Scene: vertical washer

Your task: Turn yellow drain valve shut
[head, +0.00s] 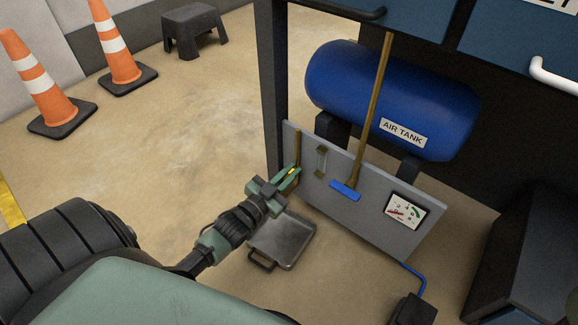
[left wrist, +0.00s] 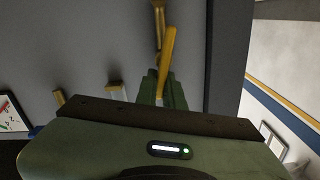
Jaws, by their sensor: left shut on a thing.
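The yellow drain valve handle (head: 292,171) shows as a small yellow piece at the thin brass pipe on the left part of the grey panel. In the left wrist view the handle (left wrist: 168,46) is a narrow yellow lever, slightly tilted beside the brass fitting. My left gripper (head: 289,178) is shut on the handle, its green fingers around the lever's near end. The fingers also show in the left wrist view (left wrist: 163,84). The gripped part and most of the valve body are hidden. My right gripper is not in view.
A blue lever (head: 345,190) and a gauge (head: 406,210) sit on the grey panel (head: 350,222), right of the handle. The blue air tank (head: 390,98) is behind. A metal tray (head: 283,240) lies below my gripper. Orange cones (head: 40,80) stand left; open floor lies between.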

